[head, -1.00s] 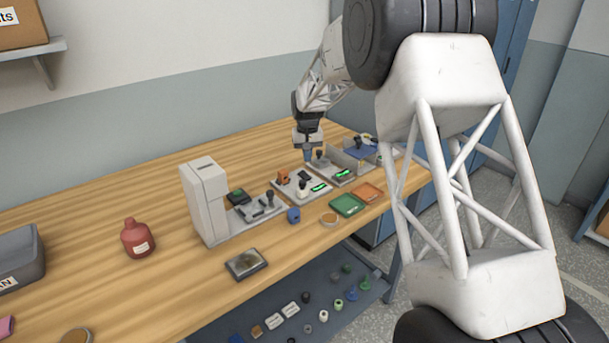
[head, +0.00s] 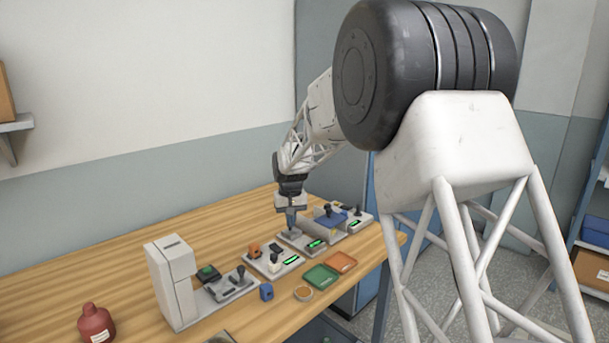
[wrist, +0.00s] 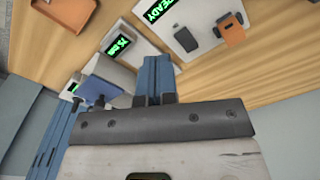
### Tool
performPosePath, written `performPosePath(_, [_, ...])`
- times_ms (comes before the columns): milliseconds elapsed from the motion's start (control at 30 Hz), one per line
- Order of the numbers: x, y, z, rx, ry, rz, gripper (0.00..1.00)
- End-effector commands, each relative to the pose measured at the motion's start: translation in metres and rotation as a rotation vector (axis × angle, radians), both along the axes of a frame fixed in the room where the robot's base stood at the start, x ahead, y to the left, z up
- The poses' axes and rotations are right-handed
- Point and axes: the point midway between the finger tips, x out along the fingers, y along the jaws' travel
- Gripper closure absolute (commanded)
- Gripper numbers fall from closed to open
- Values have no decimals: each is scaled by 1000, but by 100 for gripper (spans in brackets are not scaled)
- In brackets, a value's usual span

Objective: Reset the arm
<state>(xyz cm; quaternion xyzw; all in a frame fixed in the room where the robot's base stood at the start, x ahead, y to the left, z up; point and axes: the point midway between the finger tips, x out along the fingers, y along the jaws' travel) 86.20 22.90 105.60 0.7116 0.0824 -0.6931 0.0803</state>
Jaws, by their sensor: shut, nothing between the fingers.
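My gripper (head: 291,228) hangs fingers-down at the far end of the workbench (head: 110,268), over a grey station with a lit green display (head: 316,244). Its blue fingers are together with nothing between them. They also show closed in the wrist view (wrist: 157,75), pointing toward the bench. Whether the fingertips touch the station below cannot be told. My arm reaches in from the right of the head view.
A tall white machine (head: 172,285) and a red bottle (head: 96,325) stand at the left. A blue block (head: 266,291), a green tray (head: 321,276) and an orange tray (head: 341,262) lie near the front edge. Bench behind the stations is clear.

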Motion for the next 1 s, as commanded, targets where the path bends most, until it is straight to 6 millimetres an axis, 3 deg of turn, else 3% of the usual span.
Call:
performPosePath(100, [-24,-20,22,2,-12,-14,100])
performPosePath(433, [-94,-69,69,8,-40,-50,100])
performPosePath(1000, [-228,-141,119,15,-92,-111,100])
